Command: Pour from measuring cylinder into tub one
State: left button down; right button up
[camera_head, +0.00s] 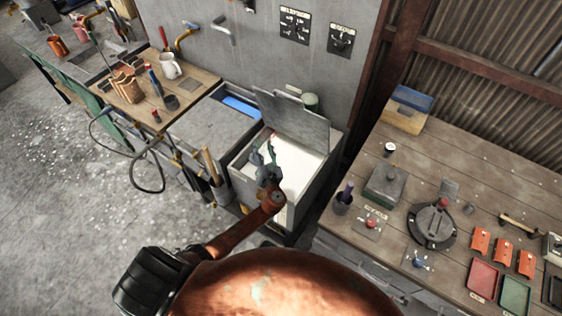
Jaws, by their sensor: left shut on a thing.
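My left gripper (266,172) is over the front part of an open tub (298,170) with a pale white inside. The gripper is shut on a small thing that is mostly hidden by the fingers. I cannot make out whether it is the measuring cylinder. The tub's grey lid (300,122) stands raised at the back. Left of it is another tub with a grey cover (208,130) and a blue strip (241,106) showing at its back. I cannot tell from labels which is tub one. My right gripper is not in view.
A wooden bench (480,175) on the right holds a grey box (385,186), a round dark device (432,226) and coloured trays. On the left, a bench carries a white jug (170,66) and tools. A holder with wooden handles (218,187) stands close left of the gripper.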

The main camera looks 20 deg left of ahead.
pick_arm(q)
jog(key=shift+r, duration=0.1)
jog(key=w+d+n+b, duration=0.1)
jog(key=n+b, duration=0.1)
jog(key=w+d+f+n+b, duration=0.1)
jog(key=d+n+b, duration=0.1)
jog(key=b, duration=0.1)
jog(key=shift+w+f, duration=0.15)
jog(key=shift+f, duration=0.05)
dwell(0.4)
notch_tip(320, 180, up, 3)
jog(key=p, duration=0.3)
jog(key=shift+r, duration=0.1)
dwell(0.4)
